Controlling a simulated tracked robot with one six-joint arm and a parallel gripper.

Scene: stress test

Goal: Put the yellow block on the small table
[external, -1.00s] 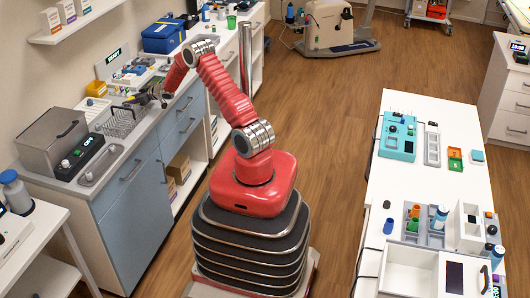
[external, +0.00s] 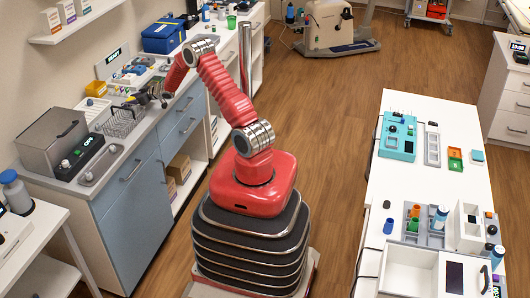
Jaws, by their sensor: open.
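My red arm reaches left over the grey-topped counter. My gripper (external: 138,101) is open, small in the view, just above the right rim of a wire basket (external: 121,124). Whether it touches the basket cannot be told. A yellow-orange block-like thing (external: 96,88) stands on the counter to the left of my gripper and behind the basket. It is too small to tell if it is the yellow block. A low white table (external: 30,240) shows in part at the lower left; whether it is the small table is unclear.
A grey box-shaped device (external: 52,142) and a black control unit (external: 82,157) stand left of the basket. A blue case (external: 163,37) is farther back on the counter. A long white table (external: 455,185) with several devices and containers is at right.

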